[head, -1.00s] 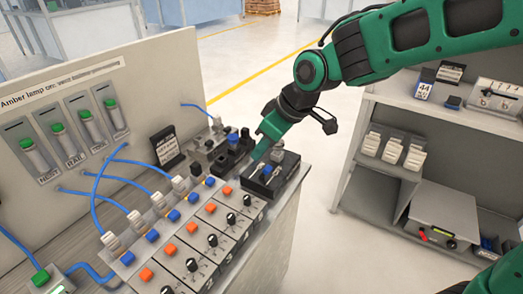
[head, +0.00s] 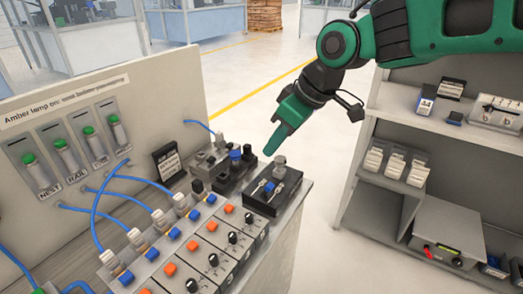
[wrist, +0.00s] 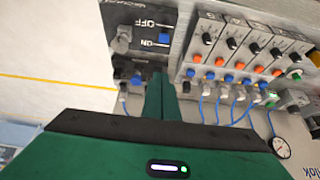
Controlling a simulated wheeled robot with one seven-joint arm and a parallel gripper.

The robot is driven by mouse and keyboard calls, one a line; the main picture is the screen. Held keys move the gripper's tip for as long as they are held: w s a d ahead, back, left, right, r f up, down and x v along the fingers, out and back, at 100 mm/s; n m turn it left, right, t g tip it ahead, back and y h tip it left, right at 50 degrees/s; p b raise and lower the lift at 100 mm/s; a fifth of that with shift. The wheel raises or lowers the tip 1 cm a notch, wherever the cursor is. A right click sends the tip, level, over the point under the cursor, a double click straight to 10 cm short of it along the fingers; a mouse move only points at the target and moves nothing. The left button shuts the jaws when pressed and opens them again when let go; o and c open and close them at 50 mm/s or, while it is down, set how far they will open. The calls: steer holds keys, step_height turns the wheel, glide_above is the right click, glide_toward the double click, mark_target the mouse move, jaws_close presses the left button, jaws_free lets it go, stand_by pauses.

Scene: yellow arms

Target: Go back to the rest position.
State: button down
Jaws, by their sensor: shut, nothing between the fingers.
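My green gripper (head: 272,153) hangs in the air above the far end of the bench in the head view, its fingers together with nothing between them. The closed fingers also show in the wrist view (wrist: 161,98), pointing toward the panel. Below the fingertips is a black switch box (head: 265,208) with a blue button and a grey knob. The wrist view shows this box with OFF and ON lettering (wrist: 158,30). The fingers look apart from the box.
A row of grey modules (head: 190,262) with orange buttons and black knobs lines the bench, with blue cables (head: 125,180) behind. An upright panel (head: 90,130) stands at the left. A shelf unit (head: 395,200) stands at the right. Open floor (head: 300,140) lies between.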

steer(key=shift+s+d+r, duration=0.3)
steer(key=shift+d+r, duration=0.1)
steer(key=shift+r, duration=0.1)
steer(key=s+d+f+m+h, duration=0.2)
steer(key=d+m, duration=0.2)
steer(key=d, duration=0.7)
steer(key=s+d+f+m+h, duration=0.1)
steer(key=s+d+f+m, duration=0.2)
steer(key=d, duration=0.7)
steer(key=s+d+f+m+g+h, duration=0.1)
steer(key=s+d+f+m+g, duration=0.2)
steer(key=s+d+m, duration=0.7)
steer(key=s+d+f, duration=0.2)
steer(key=s+d, duration=0.3)
steer(key=s, duration=0.1)
steer(key=shift+s+d+f+m, duration=0.15)
steer(key=shift+d+f+m, duration=0.15)
steer(key=shift+f+m, duration=0.1)
